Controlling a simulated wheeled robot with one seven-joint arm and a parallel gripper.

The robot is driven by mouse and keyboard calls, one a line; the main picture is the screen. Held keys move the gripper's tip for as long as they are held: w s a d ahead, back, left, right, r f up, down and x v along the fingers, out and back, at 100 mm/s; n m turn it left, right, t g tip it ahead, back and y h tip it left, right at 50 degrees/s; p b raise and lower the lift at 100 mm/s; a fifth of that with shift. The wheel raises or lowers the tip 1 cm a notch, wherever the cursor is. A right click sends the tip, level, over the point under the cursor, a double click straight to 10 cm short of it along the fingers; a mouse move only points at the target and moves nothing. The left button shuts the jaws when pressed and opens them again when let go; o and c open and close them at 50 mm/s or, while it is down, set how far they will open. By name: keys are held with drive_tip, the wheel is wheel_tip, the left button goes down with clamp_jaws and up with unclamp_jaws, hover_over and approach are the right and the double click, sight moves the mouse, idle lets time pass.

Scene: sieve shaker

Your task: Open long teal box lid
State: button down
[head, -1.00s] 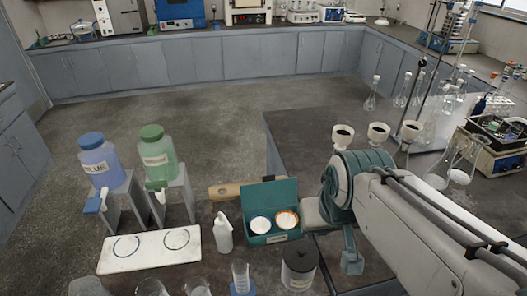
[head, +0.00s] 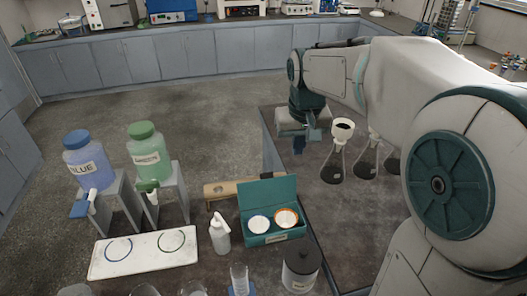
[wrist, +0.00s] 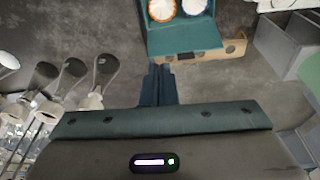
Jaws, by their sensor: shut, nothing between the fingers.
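The long teal box (head: 274,239) stands on the bench in the head view with its lid (head: 268,190) open, raised upright at the back. Two round pieces lie inside, one white (head: 259,224) and one orange-rimmed (head: 286,218). My gripper (head: 298,148) is beyond the box to the upper right, apart from it, with its fingers shut and empty. In the wrist view the fingertips (wrist: 161,68) are together below the open lid (wrist: 181,38) in the picture; the upper part of the box is cut off.
Flasks with funnels (head: 338,160) stand on the bench to the right, close to my arm. A wooden piece (head: 222,190) lies behind. Blue (head: 88,163) and green (head: 148,152) bottles stand on the left.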

hover_over(268, 190)
drive_tip(key=d, duration=0.2)
wheel_tip(268, 190, down, 4)
drive_tip(key=w+a+f+g+b, duration=0.1)
drive_tip(key=w+a+f+b, duration=0.1)
drive_tip(key=w+a+f, duration=0.3)
wheel_tip(268, 190, down, 10)
drive_tip(key=w+d+f+p, duration=0.1)
drive_tip(key=w+p, duration=0.1)
drive_tip(key=p, duration=0.1)
drive_tip(key=shift+n, duration=0.4)
drive_tip(key=s, duration=0.1)
drive_tip(key=s+r, duration=0.1)
drive_tip(key=s+d+r, duration=0.1)
drive_tip(key=shift+s+p, duration=0.3)
drive_tip(key=shift+s, duration=0.1)
drive_tip(key=shift+f, duration=0.1)
